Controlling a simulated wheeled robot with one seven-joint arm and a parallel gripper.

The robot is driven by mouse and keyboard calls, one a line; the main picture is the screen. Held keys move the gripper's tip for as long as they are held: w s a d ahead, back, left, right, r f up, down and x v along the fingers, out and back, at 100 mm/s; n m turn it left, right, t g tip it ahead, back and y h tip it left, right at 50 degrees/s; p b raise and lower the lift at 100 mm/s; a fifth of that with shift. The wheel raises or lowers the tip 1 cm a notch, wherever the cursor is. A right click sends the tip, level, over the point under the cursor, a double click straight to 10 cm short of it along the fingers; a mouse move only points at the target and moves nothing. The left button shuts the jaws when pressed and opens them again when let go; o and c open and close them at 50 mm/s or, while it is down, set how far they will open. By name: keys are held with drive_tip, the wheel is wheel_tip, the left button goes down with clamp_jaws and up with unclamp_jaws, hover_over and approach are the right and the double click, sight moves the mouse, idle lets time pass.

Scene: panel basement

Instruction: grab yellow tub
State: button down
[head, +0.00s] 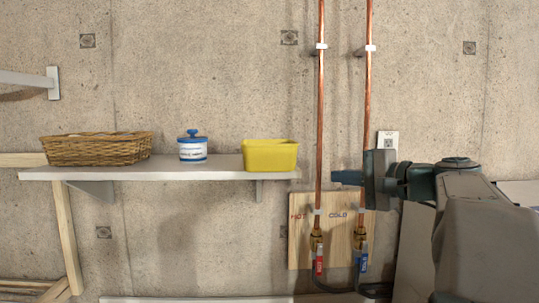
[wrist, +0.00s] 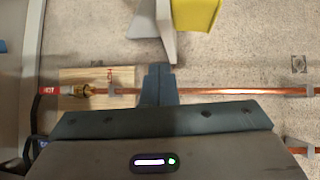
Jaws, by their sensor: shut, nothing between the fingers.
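The yellow tub (head: 270,156) stands upright at the right end of a grey wall shelf (head: 190,174). Part of the tub (wrist: 196,12) also shows at the top of the wrist view, cut off by the frame edge, with the shelf end (wrist: 146,14) next to it. My gripper (head: 336,177) is to the right of the tub and apart from it, at about shelf height, pointing left in front of the copper pipes. In the wrist view my gripper (wrist: 158,70) has its fingers together with nothing between them.
A wicker basket (head: 97,149) and a white jar with a blue lid (head: 192,148) stand left of the tub. Two vertical copper pipes (head: 320,110) with red and blue valves run down the wall over a wooden board (head: 298,240). A wall outlet (head: 388,139) is near my wrist.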

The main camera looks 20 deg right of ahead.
wheel_tip(320, 180, up, 4)
drive_tip(key=d+f+t, duration=0.1)
drive_tip(key=d, duration=0.2)
drive_tip(key=w+a+p, duration=0.4)
drive_tip(key=w+a, duration=0.3)
drive_tip(key=w, duration=0.1)
drive_tip(key=shift+a+r, duration=0.4)
drive_tip(key=shift+r, duration=0.05)
drive_tip(key=shift+f, duration=0.1)
